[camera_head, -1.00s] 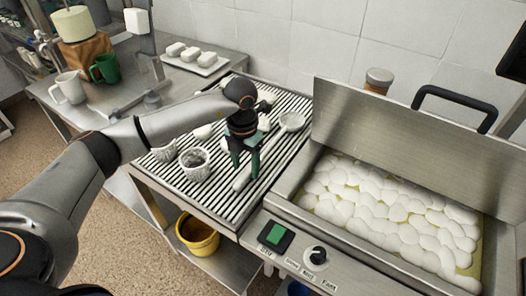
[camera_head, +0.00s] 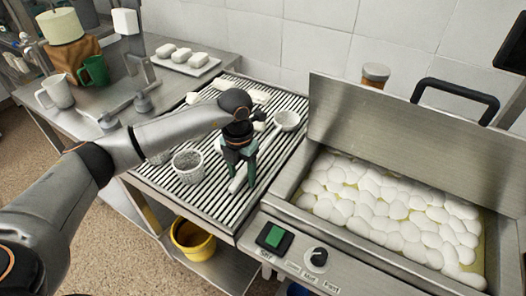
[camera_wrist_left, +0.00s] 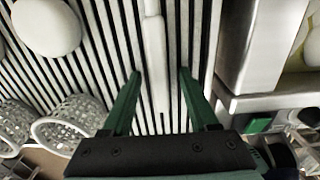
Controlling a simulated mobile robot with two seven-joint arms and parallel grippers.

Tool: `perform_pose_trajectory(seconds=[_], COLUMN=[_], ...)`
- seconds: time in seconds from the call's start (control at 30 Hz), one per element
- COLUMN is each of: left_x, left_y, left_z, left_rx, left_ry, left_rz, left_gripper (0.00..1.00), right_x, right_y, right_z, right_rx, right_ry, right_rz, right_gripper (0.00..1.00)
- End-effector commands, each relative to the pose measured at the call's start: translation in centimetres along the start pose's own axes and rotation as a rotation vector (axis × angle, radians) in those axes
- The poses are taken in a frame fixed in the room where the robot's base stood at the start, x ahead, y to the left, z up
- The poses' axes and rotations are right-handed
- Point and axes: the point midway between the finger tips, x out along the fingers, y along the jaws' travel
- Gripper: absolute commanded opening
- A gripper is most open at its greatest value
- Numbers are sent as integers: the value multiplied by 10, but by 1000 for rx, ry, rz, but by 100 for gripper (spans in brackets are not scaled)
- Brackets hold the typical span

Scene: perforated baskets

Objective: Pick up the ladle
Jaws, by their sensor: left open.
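The ladle (camera_head: 288,119) is pale, with a round bowl and a long straight handle. It lies on the slatted rack, bowl toward the back and handle toward the front. My left gripper (camera_head: 241,172) is over the handle, fingers pointing down, open and empty. In the left wrist view the handle (camera_wrist_left: 154,50) runs between the two green fingers (camera_wrist_left: 160,74), apart from both. The arm hides part of the handle in the head view. I cannot tell the exact height of the fingertips above the rack. My right gripper is not in view.
A perforated basket (camera_head: 188,166) stands left of the gripper on the slatted rack (camera_head: 215,205). Right of the rack, a metal fryer (camera_head: 283,208) holds many white pieces, with its raised panel behind. A yellow bucket (camera_head: 194,240) sits below. Mugs stand on the left table.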

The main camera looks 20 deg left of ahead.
Motion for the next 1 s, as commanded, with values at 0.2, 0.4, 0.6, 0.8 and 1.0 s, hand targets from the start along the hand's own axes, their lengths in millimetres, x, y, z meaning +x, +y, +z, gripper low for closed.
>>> perform_pose_trajectory(seconds=[0.2, 0.4, 0.6, 0.8, 1.0], left_x=[0, 0, 0, 0, 0], left_y=[0, 0, 0, 0, 0], left_z=[0, 0, 0, 0, 0], left_rx=[-1, 0, 0, 0, 0], left_ry=[0, 0, 0, 0, -1], left_rz=[0, 0, 0, 0, 0], left_gripper=[60, 40, 17, 0, 0], right_x=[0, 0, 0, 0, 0], right_y=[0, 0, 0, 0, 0], right_z=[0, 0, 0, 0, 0], right_rx=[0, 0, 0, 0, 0], right_ry=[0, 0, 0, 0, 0], right_rz=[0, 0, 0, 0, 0], right_gripper=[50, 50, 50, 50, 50])
